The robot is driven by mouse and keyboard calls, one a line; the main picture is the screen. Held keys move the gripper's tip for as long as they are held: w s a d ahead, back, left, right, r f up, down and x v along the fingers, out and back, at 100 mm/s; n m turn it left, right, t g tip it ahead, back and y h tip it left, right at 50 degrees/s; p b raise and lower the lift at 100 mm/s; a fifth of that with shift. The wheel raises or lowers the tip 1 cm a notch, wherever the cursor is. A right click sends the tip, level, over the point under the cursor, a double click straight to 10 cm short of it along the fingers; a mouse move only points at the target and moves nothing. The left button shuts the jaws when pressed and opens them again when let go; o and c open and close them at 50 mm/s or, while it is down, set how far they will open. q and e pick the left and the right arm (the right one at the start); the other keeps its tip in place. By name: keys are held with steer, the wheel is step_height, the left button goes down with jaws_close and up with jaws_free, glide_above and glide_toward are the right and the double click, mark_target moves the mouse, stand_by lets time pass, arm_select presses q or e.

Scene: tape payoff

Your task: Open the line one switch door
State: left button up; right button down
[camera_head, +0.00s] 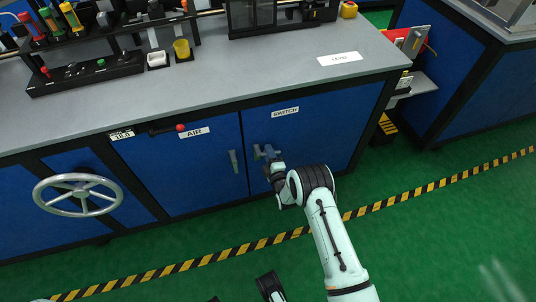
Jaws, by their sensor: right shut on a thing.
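The blue switch door (318,130), with a "SWITCH" label (285,112) on its upper part, is in the front of the grey-topped bench. It looks flush with the bench front, with no clear gap. My right gripper (267,154) is at the left side of this door and is shut on its handle, which the fingers mostly hide. My right arm reaches up to it from the lower right.
The blue "AIR" door (190,165) with a grey handle (233,161) is just left. A handwheel (78,195) sticks out farther left. A red-knobbed lever (180,127) is above the AIR door. The green floor (440,225) before the bench is clear, crossed by striped tape.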

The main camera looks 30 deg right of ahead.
arm_select(q)
steer(key=shift+s, duration=0.1)
arm_select(e)
steer(key=shift+d+r+n, duration=0.1)
steer(key=shift+r+n, duration=0.2)
steer(key=shift+n, duration=0.5)
steer(key=shift+s+d, duration=0.1)
